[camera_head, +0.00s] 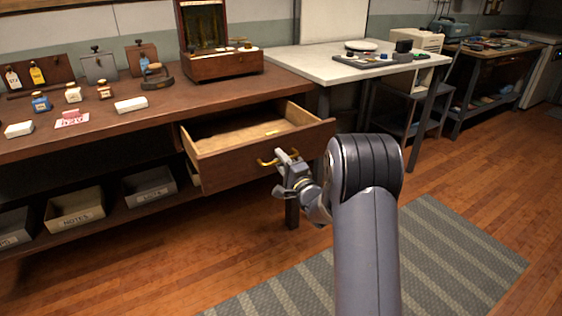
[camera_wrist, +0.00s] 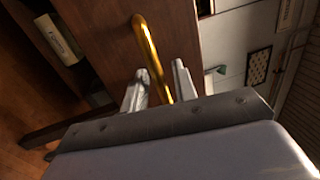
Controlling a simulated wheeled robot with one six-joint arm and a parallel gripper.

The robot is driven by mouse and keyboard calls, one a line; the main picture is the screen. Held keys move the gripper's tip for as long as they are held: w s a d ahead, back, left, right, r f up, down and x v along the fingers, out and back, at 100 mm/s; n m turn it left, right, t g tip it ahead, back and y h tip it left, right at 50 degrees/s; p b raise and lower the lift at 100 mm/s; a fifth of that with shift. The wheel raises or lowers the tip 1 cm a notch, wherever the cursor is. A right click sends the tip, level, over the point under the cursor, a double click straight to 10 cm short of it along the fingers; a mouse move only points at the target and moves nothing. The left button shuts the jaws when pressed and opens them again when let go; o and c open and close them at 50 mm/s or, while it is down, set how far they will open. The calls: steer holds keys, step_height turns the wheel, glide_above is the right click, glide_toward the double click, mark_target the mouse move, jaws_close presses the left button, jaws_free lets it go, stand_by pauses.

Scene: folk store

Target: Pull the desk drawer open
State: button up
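The wooden desk drawer (camera_head: 240,158) stands pulled well out of the desk, and its pale, mostly empty inside shows from above. A brass bow handle (camera_head: 267,162) is on its front. My gripper (camera_head: 288,156) is at this handle, in front of the drawer. In the wrist view, the handle (camera_wrist: 150,50) runs between the two fingers of my gripper (camera_wrist: 160,87). The fingers are apart, with narrow gaps showing beside the bar, so they are around it rather than clearly clamped on it. The lower end of the handle is hidden behind the gripper body.
The desk top (camera_head: 165,108) holds small bottles, white blocks and an open wooden box (camera_head: 222,66). Labelled bins (camera_head: 75,208) sit on the shelf below. A white table (camera_head: 340,68) stands to the right. Open floor and a striped rug (camera_head: 420,262) lie in front.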

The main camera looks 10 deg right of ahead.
steer(key=p+v, duration=0.1)
steer(key=v, duration=1)
steer(key=shift+w, duration=0.15)
steer(key=b+x, duration=0.1)
steer(key=x, duration=1)
steer(key=shift+a, duration=0.1)
